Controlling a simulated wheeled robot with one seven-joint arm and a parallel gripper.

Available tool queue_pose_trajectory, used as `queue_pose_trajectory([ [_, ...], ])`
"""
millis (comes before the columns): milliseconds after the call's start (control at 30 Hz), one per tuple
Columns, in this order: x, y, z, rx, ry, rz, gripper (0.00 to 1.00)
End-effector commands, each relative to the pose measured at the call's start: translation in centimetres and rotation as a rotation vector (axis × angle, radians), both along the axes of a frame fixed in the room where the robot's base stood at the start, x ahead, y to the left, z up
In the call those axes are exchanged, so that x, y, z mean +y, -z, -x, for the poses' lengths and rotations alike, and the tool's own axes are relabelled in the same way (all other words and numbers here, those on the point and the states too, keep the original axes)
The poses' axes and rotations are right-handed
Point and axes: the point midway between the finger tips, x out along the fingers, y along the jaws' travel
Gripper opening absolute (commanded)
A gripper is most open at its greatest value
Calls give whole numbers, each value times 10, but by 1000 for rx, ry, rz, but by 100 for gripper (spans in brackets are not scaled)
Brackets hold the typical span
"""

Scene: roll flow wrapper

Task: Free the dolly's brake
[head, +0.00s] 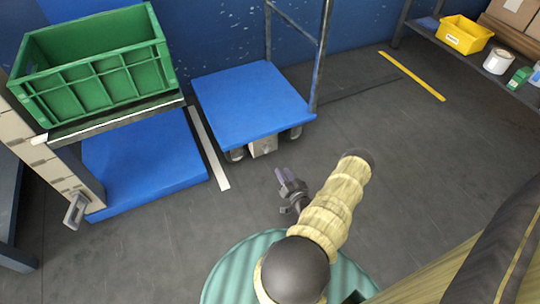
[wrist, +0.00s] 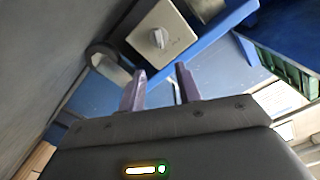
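The dolly (head: 250,100) has a blue platform on wheels and a grey push frame, and stands against the back wall. A small light-grey box (head: 263,146) hangs under its front edge between two casters. In the wrist view this box (wrist: 161,38) carries a round grey knob (wrist: 157,39) with a raised grip bar, and small marks beside it that I cannot read. My gripper (head: 285,176) is in front of the dolly, apart from the box. In the wrist view its two purple fingers (wrist: 160,76) are spread with nothing between them, pointing toward the box and the dolly's edge.
A green crate (head: 95,75) sits on a raised stand left of the dolly, above a blue base (head: 145,165). A white floor strip (head: 208,148) lies between them. A yellow strip (head: 412,76) and a shelf with a yellow bin (head: 464,36) are at right. Floor right of the dolly is clear.

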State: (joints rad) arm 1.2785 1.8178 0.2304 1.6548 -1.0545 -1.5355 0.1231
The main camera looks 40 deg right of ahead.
Motion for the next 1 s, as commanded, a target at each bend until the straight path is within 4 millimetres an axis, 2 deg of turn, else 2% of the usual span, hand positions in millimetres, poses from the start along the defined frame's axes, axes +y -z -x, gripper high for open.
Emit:
queue_pose_trajectory([
  [600,-25,4,-105,-1,-1,2,34],
  [800,-29,1,-121,0,-1,1,34],
  [1000,-29,0,-122,1,-1,0,34],
])
